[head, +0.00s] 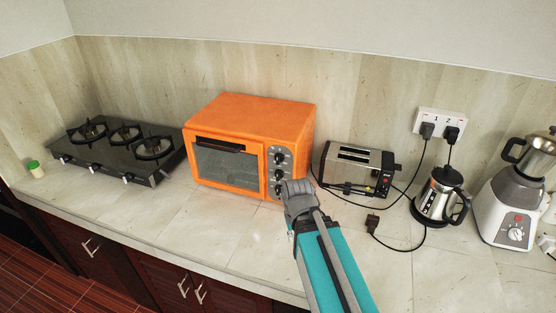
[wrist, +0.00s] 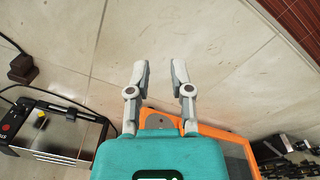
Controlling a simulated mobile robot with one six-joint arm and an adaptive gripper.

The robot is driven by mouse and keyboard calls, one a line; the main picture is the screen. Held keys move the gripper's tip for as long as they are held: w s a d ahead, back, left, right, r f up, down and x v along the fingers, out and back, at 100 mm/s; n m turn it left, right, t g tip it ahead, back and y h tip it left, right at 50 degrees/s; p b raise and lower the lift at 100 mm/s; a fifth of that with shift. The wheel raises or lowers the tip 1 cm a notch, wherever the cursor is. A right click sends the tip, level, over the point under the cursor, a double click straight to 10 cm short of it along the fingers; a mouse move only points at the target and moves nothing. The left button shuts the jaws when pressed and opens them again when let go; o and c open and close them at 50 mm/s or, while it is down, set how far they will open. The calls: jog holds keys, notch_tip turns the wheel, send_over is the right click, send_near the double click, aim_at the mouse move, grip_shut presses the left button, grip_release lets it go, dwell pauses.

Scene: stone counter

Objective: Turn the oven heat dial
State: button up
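The orange oven (head: 250,110) stands on the counter with its glass door (head: 225,167) shut. Several black dials are stacked on the grey panel at the right of its front, with the top dial (head: 278,157) and the middle dial (head: 278,173) clear to see. My gripper (head: 296,188) shows at the lower right of this panel, close to the lowest dial and partly in front of it. In the wrist view my gripper (wrist: 161,72) has its two fingers apart with nothing between them. The oven (wrist: 215,137) shows there behind the gripper, mostly hidden; no dial is visible.
A toaster (head: 350,166) stands just right of the oven, with its cable on the counter. A kettle (head: 437,192) and a blender (head: 510,205) are further right. A gas hob (head: 115,150) is at the left. The counter (head: 200,218) in front of the oven is clear.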

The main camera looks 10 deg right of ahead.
jog(key=o, duration=0.4)
jog(key=shift+w+d+f+n+t+h+b, duration=0.3)
jog(key=shift+w+n+h, duration=0.2)
jog(key=shift+n, duration=0.2)
jog(key=n+t+h+b, duration=0.75)
jog(key=n+t, duration=0.75)
jog(key=n, duration=1.4)
send_near(277, 157)
jog(key=v, duration=0.4)
jog(key=shift+m+p, duration=0.3)
jog(key=shift+p, duration=0.15)
jog(key=shift+w, duration=0.15)
jog(key=x, duration=1.3)
jog(key=shift+w+d, duration=0.25)
jog(key=shift+d, duration=0.05)
